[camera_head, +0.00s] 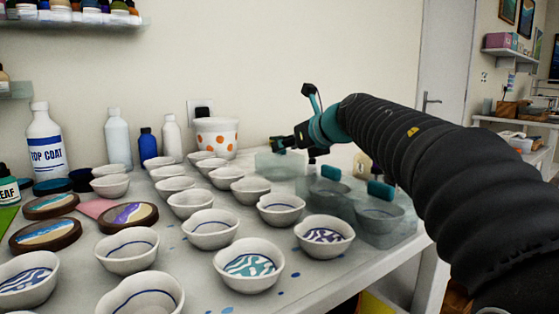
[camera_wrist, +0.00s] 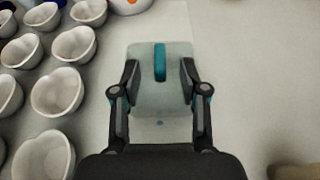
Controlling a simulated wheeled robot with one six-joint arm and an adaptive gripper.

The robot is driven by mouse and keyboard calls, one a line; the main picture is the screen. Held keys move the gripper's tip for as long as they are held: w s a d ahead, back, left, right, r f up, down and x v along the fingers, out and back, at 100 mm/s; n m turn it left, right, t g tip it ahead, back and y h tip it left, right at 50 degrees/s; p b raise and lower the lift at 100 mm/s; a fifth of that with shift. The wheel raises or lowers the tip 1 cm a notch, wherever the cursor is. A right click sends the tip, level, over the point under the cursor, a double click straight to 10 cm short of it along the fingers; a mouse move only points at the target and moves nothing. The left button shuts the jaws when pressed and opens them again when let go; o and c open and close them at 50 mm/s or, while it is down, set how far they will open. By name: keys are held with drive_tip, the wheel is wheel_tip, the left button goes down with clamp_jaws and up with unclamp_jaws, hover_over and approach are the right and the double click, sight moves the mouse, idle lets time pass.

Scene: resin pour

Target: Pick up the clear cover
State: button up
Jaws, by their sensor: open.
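A clear cover (camera_wrist: 145,92) with a teal handle (camera_wrist: 160,62) is in the middle of the wrist view. My gripper (camera_wrist: 159,76) is open, with one finger on each side of the handle; I cannot tell whether the fingers touch the cover. In the head view my gripper (camera_head: 291,143) is over a pale clear cover (camera_head: 280,166) near the back of the table. Two more clear covers with teal handles stand nearer the right edge. One (camera_head: 393,228) is over a bowl; the other (camera_head: 318,192) is partly behind it.
Several white bowls (camera_head: 250,266) fill the left and middle of the table. The table is bare right of the cover in the wrist view.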

sight(286, 156)
drive_tip(key=shift+w+a+f, duration=0.2)
drive_tip(key=shift+w+a, duration=0.1)
drive_tip(key=shift+w, duration=0.1)
clamp_jaws()
wheel_tip(286, 156, up, 10)
drive_tip(key=p, duration=0.3)
